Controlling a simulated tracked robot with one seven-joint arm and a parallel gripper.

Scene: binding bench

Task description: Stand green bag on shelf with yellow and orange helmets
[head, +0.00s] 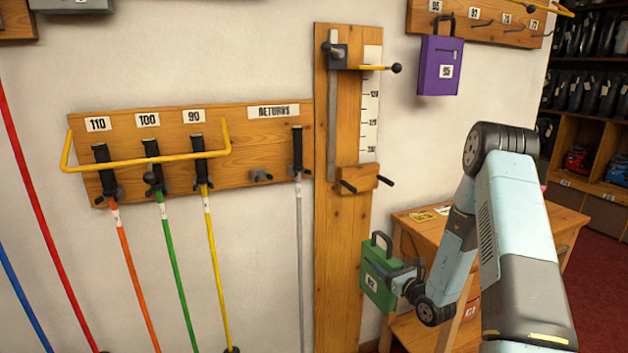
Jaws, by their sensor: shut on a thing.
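A green bag (377,268) with a dark handle on top and a white label, which I read as 87, hangs upright in the air, low right of centre. My gripper (396,278) reaches it from the right and is shut on its side; the fingertips are partly hidden. The bag is in front of the wall, left of a wooden stand. Cubbies at the far right (570,190) hold small blue and red items that look like helmets. I cannot make out yellow or orange helmets or their shelf.
A wooden stand (407,219) with a lower shelf is partly behind my arm. A measuring post (333,240) rises left of the bag. Poles hang from a rack (240,160) with a yellow bar. A purple bag (438,75) hangs upper right. Red carpet (600,255) is open at right.

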